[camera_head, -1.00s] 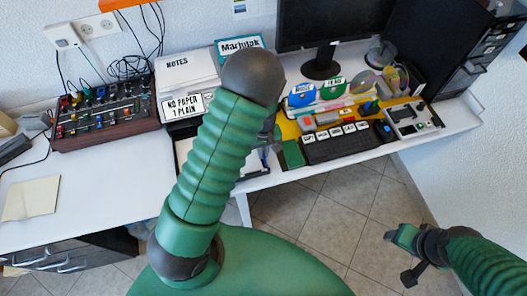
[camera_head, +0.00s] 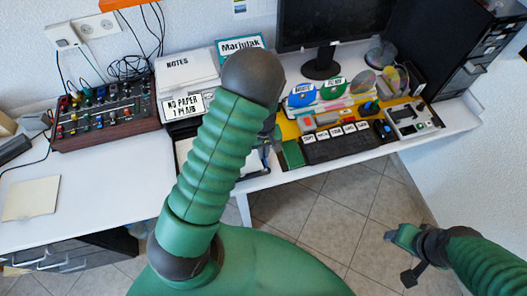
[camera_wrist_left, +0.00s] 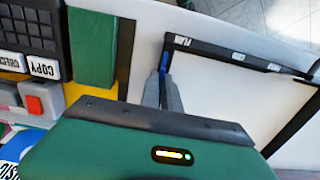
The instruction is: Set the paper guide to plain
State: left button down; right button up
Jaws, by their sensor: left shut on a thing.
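In the left wrist view a dark rail (camera_wrist_left: 245,57) with several small white labels runs along a white paper tray (camera_wrist_left: 220,95). The label at its left end (camera_wrist_left: 182,41) appears upside down and seems to read PLAIN. My left gripper (camera_wrist_left: 163,76) is shut on a small blue piece (camera_wrist_left: 163,63) of the paper guide at this end of the rail. In the head view my left arm hides most of the tray and guide. The display sign (camera_head: 183,107) reads NO PAPER, with a second line I cannot read surely. My right gripper (camera_head: 402,250) hangs off the desk, away from the tray.
A black key block (camera_head: 337,142) and coloured discs stand to the right of the tray. A green pad (camera_wrist_left: 92,48) lies beside my left gripper. A knob panel (camera_head: 105,120) stands at the left. The front left desk top is mostly clear.

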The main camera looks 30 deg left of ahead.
dwell(0.4)
pick_arm(q)
jog(key=shift+s+a+r, duration=0.1)
jog(key=shift+s+a, duration=0.2)
jog(key=shift+s, duration=0.15)
jog(key=c, duration=1.6)
grip_release()
jog(key=shift+a, duration=0.1)
notch_tip(320, 180, up, 17)
jog(key=shift+f+p, duration=0.2)
jog(key=shift+p, duration=1.05)
